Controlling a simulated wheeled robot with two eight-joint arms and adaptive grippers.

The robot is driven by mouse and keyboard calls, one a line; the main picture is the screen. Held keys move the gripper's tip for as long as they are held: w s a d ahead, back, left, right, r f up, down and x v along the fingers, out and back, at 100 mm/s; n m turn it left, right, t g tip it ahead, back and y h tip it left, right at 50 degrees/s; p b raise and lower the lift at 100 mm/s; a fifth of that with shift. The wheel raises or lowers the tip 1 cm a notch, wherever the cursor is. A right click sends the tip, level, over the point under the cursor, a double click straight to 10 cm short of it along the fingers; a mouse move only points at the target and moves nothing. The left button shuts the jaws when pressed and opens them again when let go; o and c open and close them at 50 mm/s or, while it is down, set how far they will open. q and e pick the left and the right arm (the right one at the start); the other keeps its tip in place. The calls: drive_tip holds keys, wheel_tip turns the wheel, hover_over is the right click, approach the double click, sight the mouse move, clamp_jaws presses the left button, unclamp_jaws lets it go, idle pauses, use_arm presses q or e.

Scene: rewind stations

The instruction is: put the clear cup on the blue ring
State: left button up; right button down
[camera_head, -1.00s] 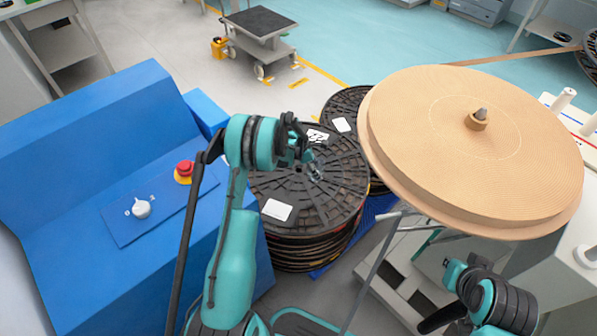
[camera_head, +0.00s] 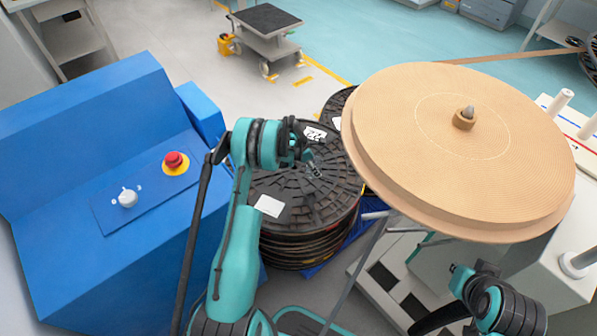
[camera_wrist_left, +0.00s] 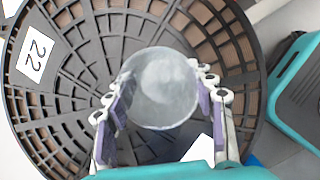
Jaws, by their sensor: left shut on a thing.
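The clear cup (camera_wrist_left: 162,92) is a round, see-through, greyish vessel seen from above in the left wrist view. My left gripper (camera_wrist_left: 161,84) is shut on it, with a finger on each side. In the head view my left gripper (camera_head: 308,158) is over the top of a stacked black reel (camera_head: 325,205); the cup is small and hard to make out there. I cannot make out a blue ring in either view. Of my right arm only links show at the lower right; its gripper cannot be made out.
A blue console (camera_head: 60,130) with a red button (camera_head: 174,160) stands at left. A large tan reel (camera_head: 420,130) on a spindle fills the right. A white station top with pegs (camera_head: 560,100) lies beyond it. A cart (camera_head: 265,35) stands on open floor behind.

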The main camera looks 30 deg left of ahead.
use_arm(q)
drive_tip(key=a+f, duration=0.1)
drive_tip(key=a, duration=0.1)
drive_tip(key=a+f+b, duration=0.1)
drive_tip(key=a+f, duration=0.1)
drive_tip(key=a, duration=0.1)
drive_tip(key=a+f, duration=0.1)
drive_tip(key=a, duration=0.1)
drive_tip(key=shift+w+a+f, duration=0.2)
drive_tip(key=shift+a+f, duration=0.1)
drive_tip(key=shift+f, duration=0.05)
wheel_tip(320, 180, down, 4)
drive_tip(key=shift+a+f+b, duration=0.1)
drive_tip(key=shift+b, duration=0.75)
drive_tip(key=o, duration=0.7)
drive_tip(key=shift+c, duration=0.2)
drive_tip(key=o, duration=0.3)
drive_tip(key=shift+o, duration=0.2)
